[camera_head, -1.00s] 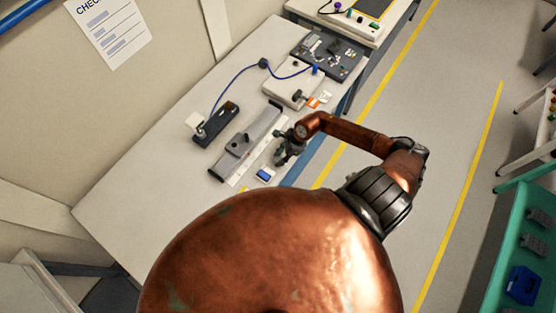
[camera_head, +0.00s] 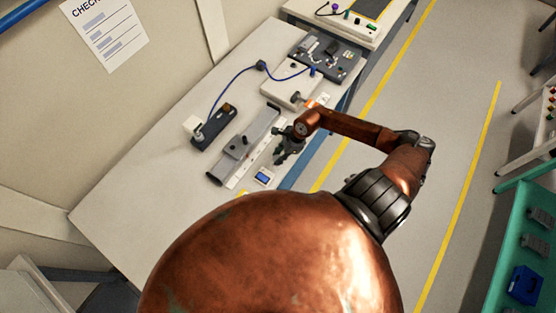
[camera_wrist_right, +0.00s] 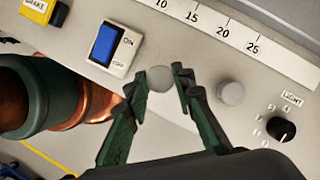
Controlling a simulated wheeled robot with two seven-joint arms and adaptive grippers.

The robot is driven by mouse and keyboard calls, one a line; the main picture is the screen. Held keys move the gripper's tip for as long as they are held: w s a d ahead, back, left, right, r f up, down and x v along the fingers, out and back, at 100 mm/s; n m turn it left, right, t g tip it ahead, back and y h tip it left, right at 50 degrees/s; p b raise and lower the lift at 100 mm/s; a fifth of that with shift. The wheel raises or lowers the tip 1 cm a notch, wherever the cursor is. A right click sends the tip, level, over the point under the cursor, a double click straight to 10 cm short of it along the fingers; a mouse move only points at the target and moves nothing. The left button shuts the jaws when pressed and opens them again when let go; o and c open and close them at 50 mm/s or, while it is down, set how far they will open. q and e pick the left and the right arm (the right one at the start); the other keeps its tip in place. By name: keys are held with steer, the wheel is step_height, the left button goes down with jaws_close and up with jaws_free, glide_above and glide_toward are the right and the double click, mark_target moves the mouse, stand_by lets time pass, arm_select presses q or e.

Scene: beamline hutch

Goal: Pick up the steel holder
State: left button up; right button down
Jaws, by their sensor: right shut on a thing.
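My right gripper (camera_head: 284,158) is over the front right edge of the bench, beside the grey rail. In the right wrist view my right gripper (camera_wrist_right: 160,82) has its two dark green fingers shut on a small round grey piece, the steel holder (camera_wrist_right: 160,78), which shows end-on between the fingertips. A similar round grey piece (camera_wrist_right: 230,92) is just right of the fingers, apart from them. In the head view the held holder is too small to tell from the gripper. My left gripper is not in view.
Around the gripper are a blue ON switch (camera_wrist_right: 106,45), a ruler strip (camera_wrist_right: 225,30), a black LIGHT knob (camera_wrist_right: 281,130) and a yellow BRAKE block (camera_wrist_right: 42,8). The grey rail (camera_head: 262,125) lies left of the gripper. The bench's near left part (camera_head: 130,205) is clear.

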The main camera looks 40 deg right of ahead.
steer(key=s+r+b, duration=0.1)
steer(key=s+r, duration=0.9)
steer(key=s, duration=0.4)
